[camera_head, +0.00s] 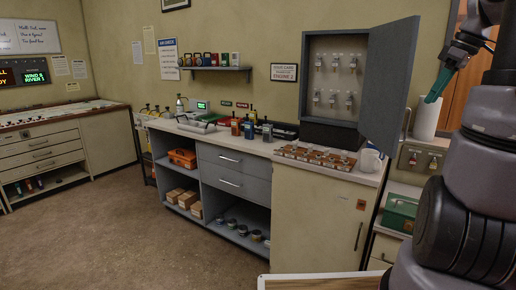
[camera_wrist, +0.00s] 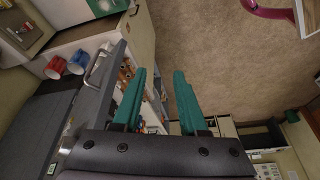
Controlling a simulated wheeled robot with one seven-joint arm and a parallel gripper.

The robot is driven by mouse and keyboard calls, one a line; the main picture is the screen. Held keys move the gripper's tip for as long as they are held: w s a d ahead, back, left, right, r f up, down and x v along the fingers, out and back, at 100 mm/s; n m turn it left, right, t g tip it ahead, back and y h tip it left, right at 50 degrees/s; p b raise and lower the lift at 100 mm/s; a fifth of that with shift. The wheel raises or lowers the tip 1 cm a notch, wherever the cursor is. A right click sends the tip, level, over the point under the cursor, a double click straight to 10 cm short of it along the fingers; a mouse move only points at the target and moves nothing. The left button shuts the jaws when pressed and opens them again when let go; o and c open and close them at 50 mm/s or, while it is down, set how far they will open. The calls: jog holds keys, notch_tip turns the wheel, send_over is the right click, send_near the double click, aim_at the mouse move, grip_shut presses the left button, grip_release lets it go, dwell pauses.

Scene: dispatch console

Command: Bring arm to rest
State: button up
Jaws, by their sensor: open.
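My gripper (camera_wrist: 160,90) shows in the wrist view with its two green fingers apart and nothing between them. In the head view my gripper (camera_head: 432,92) is at the upper right, with a green finger in front of a white paper roll (camera_head: 426,118). My arm stands at the right edge of the head view, raised and folded. The open grey key cabinet door (camera_head: 388,85) is to the left of the gripper. I cannot tell how far apart the gripper and the door are.
A counter (camera_head: 270,148) runs along the wall with a key cabinet (camera_head: 335,80), a tray of several small boxes (camera_head: 315,157) and several radios. A white mug (camera_head: 370,160) stands near its right end. A green box (camera_head: 400,213) sits lower right. The brown floor (camera_head: 150,235) at left is clear.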

jog(key=s+a+m+t, duration=0.2)
jog(key=s+a+m, duration=0.3)
jog(key=a, duration=0.6)
jog(key=s+a+m+t, duration=0.2)
jog(key=s+a+m, duration=0.4)
jog(key=a, duration=0.6)
jog(key=shift+s+a+r+m+h, duration=0.15)
jog(key=shift+s+r+m+h, duration=0.2)
jog(key=shift+s, duration=0.8)
jog(key=shift+w+r, duration=0.1)
